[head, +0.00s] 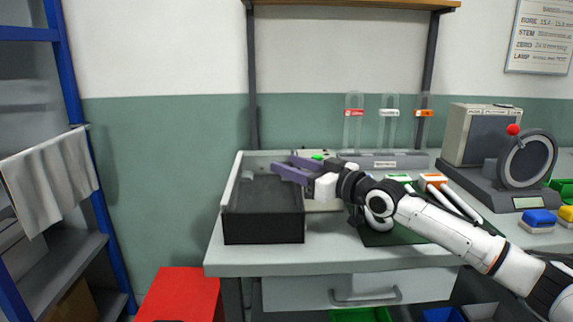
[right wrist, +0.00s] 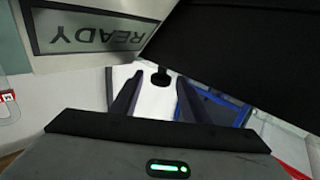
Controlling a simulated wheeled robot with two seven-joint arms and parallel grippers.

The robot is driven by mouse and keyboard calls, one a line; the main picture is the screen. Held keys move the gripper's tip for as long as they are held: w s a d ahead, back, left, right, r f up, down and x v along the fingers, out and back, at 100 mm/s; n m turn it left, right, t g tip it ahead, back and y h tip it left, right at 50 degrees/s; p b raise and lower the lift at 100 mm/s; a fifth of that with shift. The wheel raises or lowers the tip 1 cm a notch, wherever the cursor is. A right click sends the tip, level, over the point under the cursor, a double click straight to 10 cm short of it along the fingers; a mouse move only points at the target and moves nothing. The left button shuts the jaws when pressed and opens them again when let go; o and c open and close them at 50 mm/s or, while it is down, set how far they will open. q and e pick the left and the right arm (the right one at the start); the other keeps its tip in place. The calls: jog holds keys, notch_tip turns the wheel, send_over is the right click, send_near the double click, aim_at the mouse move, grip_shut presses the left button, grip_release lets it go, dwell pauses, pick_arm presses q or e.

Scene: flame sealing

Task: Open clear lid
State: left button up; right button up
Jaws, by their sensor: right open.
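A dark open-looking box (head: 264,227) stands at the left end of the worktable. I cannot clearly make out the edges of a clear lid in either view. My right gripper (head: 285,167) is above the table at the box's right rear, with its purple fingers pointing left. In the right wrist view my right gripper (right wrist: 158,97) is open, with nothing held between its fingers. A small black knob (right wrist: 161,76) shows beyond and between the fingertips; I cannot tell whether the fingers touch it. A panel reading READY (right wrist: 85,27) appears upside down at upper left. My left gripper is out of sight.
The worktable (head: 231,262) carries a grey machine with a dial (head: 526,158) at right and orange- and green-ended tools (head: 433,179) behind my right arm. A red box (head: 180,293) stands left of the table.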

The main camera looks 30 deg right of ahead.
jog(key=shift+w+a, duration=0.25)
jog(key=shift+w, duration=0.45)
grip_shut()
